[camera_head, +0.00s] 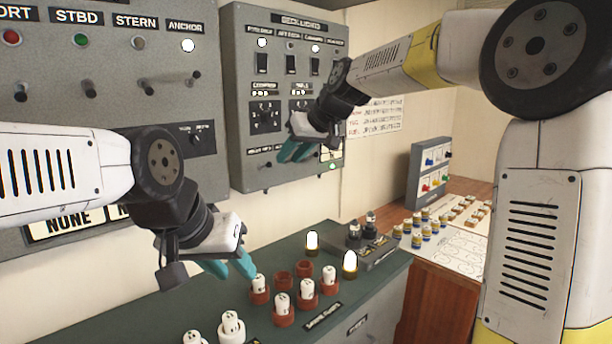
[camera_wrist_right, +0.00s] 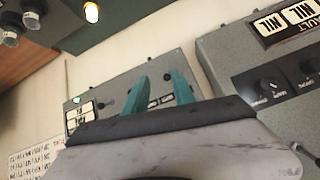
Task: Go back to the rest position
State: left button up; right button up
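My left gripper (camera_head: 240,275) hangs over the left part of the green console top, with its teal fingers apart and nothing between them. Its tips are close to the white pegs in red holders, and I cannot tell the exact gap. My right gripper (camera_head: 292,154) is raised in front of the lower part of the grey wall panel (camera_head: 238,100), its teal fingers pointing down and left. In the right wrist view its two fingers (camera_wrist_right: 158,90) stand apart, empty, with the wall panels behind them.
The console top (camera_head: 285,250) carries white pegs in red holders (camera_head: 282,305), two lit lamps (camera_head: 312,242) and a small unit with dark knobs (camera_head: 372,240). A wooden desk (camera_head: 433,285) behind holds several small bottles (camera_head: 420,228) and a grey switch box (camera_head: 428,172). Switch panels line the wall.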

jog(key=s+d+f+m+h, duration=0.1)
jog(key=s+d+f+m, duration=0.1)
jog(key=s+d+f, duration=0.2)
jog(key=s+d+f+m+h, duration=0.2)
jog(key=s+d+f, duration=0.2)
jog(key=s+d, duration=0.6)
jog(key=s+d+f+m+h, duration=0.1)
jog(key=s+d+f, duration=0.3)
jog(key=s, duration=1.1)
jog(key=d+m, duration=0.1)
jog(key=d, duration=0.2)
jog(key=shift+s+d+h, duration=0.15)
jog(key=shift+s+h, duration=0.15)
jog(key=shift+s, duration=0.1)
